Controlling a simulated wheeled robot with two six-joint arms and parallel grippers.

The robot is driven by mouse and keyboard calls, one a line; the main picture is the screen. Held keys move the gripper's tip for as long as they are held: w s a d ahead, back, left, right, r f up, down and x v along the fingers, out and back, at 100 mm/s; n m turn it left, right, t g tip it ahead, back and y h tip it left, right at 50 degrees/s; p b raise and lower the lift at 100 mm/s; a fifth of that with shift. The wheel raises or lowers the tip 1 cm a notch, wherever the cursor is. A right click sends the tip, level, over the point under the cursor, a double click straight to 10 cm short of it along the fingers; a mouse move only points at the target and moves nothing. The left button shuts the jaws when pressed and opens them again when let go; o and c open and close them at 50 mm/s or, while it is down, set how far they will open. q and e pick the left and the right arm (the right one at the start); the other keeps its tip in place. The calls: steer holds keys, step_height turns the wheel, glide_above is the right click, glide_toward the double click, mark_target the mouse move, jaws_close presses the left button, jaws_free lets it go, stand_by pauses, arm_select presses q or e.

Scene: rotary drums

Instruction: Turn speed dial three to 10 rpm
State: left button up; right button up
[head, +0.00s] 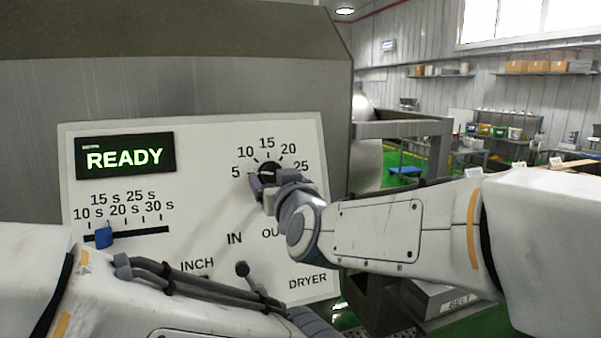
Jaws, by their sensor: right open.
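The speed dial (267,168) is a dark round knob on the white control panel (205,205), with a printed scale of 5, 10, 15, 20 and 25 around it. My right gripper (262,184) is at the dial's lower front, with its fingers open close to the knob. The gripper hides the lower part of the dial, and I cannot tell where its pointer stands or whether the fingers touch it. My left arm (130,300) crosses the bottom of the view; its gripper's fingers cannot be made out clearly.
A display (124,157) reads READY. A blue slider (104,236) sits near 10 s on the time scale. A small lever (242,269) stands by the INCH and DRYER labels. A grey metal frame (400,129) and shelves are at the right.

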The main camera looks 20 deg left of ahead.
steer(key=shift+w, duration=0.1)
steer(key=c, duration=1.1)
steer(key=shift+c, duration=0.2)
steer(key=shift+a+m, duration=0.1)
steer(key=shift+m, duration=0.4)
steer(key=m+h+p, duration=0.1)
steer(key=m, duration=0.1)
steer(key=m+h+p, duration=0.1)
steer(key=m, duration=0.1)
steer(key=shift+a+r+t, duration=0.1)
steer(key=shift+t, duration=0.3)
steer(key=shift+a+m+h+p, duration=0.1)
steer(key=shift+m+h+p, duration=0.75)
steer(key=shift+m, duration=1.55)
